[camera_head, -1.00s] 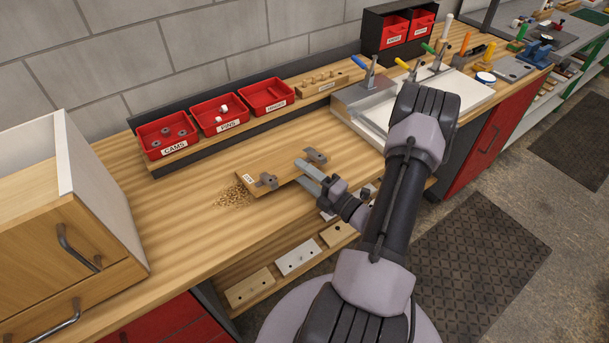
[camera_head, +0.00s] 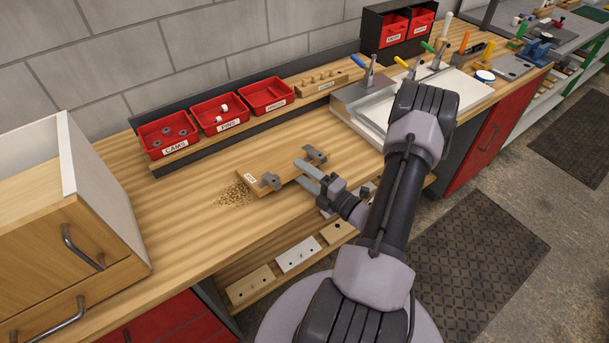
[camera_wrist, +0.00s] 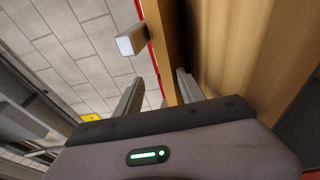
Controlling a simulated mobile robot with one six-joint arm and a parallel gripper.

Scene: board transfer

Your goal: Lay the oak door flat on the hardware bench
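The oak door (camera_head: 287,181), a small wooden panel with a white tag and two grey hinges, lies roughly level over the middle of the hardware bench (camera_head: 176,233). I cannot tell whether its whole underside touches the bench top. My gripper (camera_head: 303,172) is at the door's right edge. Its upper finger overlaps the door and its lower finger shows in front of it. In the wrist view the door's edge (camera_wrist: 164,45) passes between the spread fingers (camera_wrist: 161,76), close to the right finger and with a gap to the left one. A grey hinge end (camera_wrist: 131,40) sticks out from the door.
Sawdust (camera_head: 233,194) lies left of the door. Red bins (camera_head: 168,133) line the back. A drawer cabinet (camera_head: 70,220) stands at the left, and a grey and white fixture with clamps (camera_head: 368,107) at the right.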

